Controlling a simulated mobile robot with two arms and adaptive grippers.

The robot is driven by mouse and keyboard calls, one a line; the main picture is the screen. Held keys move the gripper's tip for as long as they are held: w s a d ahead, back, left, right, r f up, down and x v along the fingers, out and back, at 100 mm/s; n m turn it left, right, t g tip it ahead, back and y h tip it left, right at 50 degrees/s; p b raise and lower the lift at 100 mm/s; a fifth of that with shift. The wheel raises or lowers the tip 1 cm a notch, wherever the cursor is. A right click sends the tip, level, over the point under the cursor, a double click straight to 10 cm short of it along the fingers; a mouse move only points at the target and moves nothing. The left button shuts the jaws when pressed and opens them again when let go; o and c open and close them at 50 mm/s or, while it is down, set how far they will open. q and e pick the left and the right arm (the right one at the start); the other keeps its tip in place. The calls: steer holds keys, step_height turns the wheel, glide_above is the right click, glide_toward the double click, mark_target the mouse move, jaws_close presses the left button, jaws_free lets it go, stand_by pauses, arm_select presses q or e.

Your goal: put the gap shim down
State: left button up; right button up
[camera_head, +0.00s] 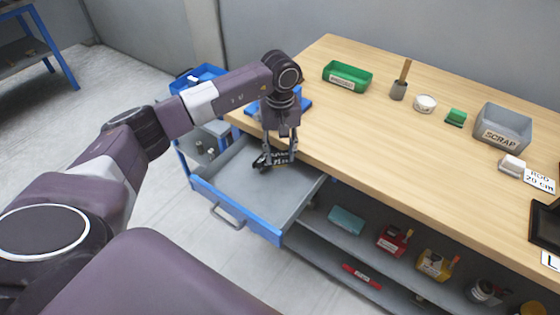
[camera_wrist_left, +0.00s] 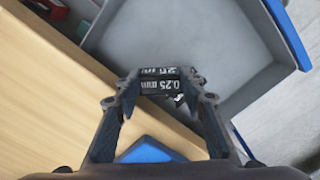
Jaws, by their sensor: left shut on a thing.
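The gap shim (camera_wrist_left: 165,85) is a small dark piece with white lettering that reads "0.25 mm" in the left wrist view. It also shows as a dark piece in the head view (camera_head: 281,158). My left gripper (camera_head: 280,156) is shut on it, with a fingertip at each side. The gripper points down over the open grey drawer (camera_head: 245,187), near the bench edge. I cannot tell how high the shim is above the drawer floor. My right gripper is not in view.
The wooden bench top (camera_head: 400,130) lies beside the drawer. On it stand a green bin (camera_head: 347,76), a grey SCRAP bin (camera_head: 503,125) and small items. A blue object (camera_wrist_left: 150,152) is close to the gripper. Shelves below the bench hold several items. The drawer floor looks clear.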

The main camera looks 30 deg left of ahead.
mark_target(280, 163)
arm_select(q)
steer(key=shift+f, duration=0.55)
step_height(280, 163, down, 4)
steer(key=shift+r+p, duration=0.1)
steer(key=shift+p, duration=0.35)
steer(key=o, duration=0.7)
steer(key=shift+f, duration=0.2)
steer(key=o, duration=0.5)
steer(key=shift+c, duration=0.2)
steer(key=shift+r, duration=0.1)
